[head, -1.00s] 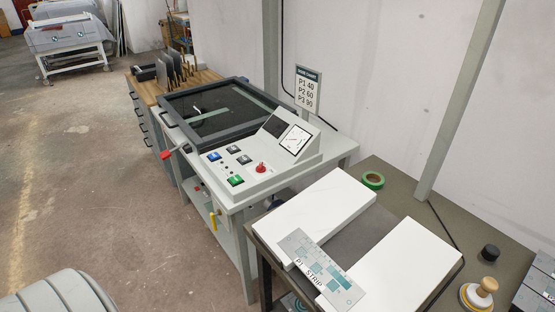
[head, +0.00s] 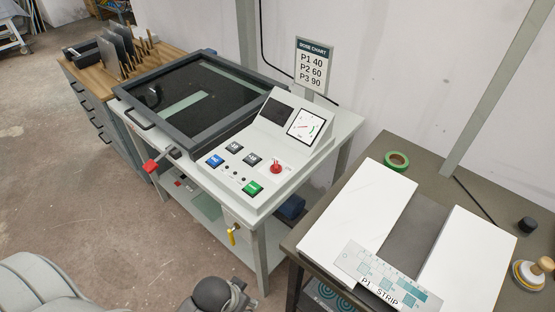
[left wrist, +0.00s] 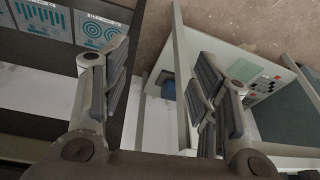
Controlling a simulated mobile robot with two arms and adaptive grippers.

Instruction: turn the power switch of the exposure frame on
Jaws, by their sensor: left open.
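The exposure frame (head: 165,136) stands on a pale grey bench, its dark glass lid down. I cannot read which control is marked as power. My left gripper (left wrist: 158,78) is open and empty in the left wrist view, below the panel's height, with bench legs and shelves beyond its fingers. The panel is not recognisable in that view. My right gripper is not in view.
A red-ended lever (head: 150,166) sticks out at the frame's front, and a yellow handle (head: 232,236) hangs below the bench edge. The dark table (head: 412,222) at right holds white boards, a P1 strip (head: 384,282) and green tape (head: 396,161).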

